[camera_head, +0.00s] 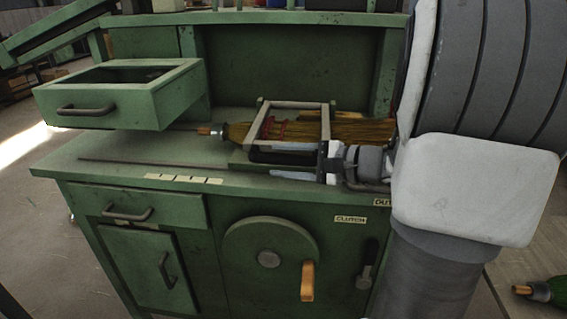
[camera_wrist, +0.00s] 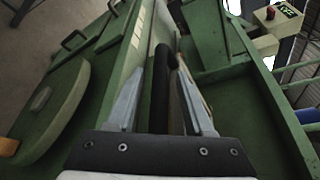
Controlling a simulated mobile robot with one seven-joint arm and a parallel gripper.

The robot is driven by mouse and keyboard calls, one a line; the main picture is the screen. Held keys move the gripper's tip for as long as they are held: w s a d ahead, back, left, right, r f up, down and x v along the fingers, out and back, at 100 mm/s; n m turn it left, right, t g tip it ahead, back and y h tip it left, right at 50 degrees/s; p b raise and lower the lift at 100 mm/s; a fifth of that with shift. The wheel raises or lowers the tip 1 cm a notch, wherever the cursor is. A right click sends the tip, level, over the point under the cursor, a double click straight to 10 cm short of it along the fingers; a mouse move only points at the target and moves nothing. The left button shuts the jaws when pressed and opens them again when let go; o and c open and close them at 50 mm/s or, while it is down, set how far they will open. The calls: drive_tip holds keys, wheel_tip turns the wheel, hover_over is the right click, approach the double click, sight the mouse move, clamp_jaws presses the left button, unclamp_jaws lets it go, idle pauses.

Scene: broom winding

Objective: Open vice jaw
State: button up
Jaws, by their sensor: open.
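The vice has a pale square frame (camera_head: 290,104) standing on the green workbench, with a dark bar (camera_head: 283,157) along its front. A broom head (camera_head: 362,131) with straw bristles and red binding lies in the frame. My gripper (camera_head: 271,160) reaches in from the right at the front of the vice, fingers pointing left. In the wrist view the black bar (camera_wrist: 162,75) lies between the two spread fingers of my gripper (camera_wrist: 160,62). A gap shows beside the bar, so I see no grip on it. Part of the broom is hidden behind my arm.
An open green drawer box (camera_head: 120,95) stands out at the upper left. A thin rod (camera_head: 150,163) lies on the bench top (camera_head: 110,150). Below are a round wheel with an orange handle (camera_head: 307,281) and a black lever (camera_head: 366,270). The left bench top is mostly free.

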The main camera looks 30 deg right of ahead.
clamp_jaws()
idle(0.3)
idle(1.2)
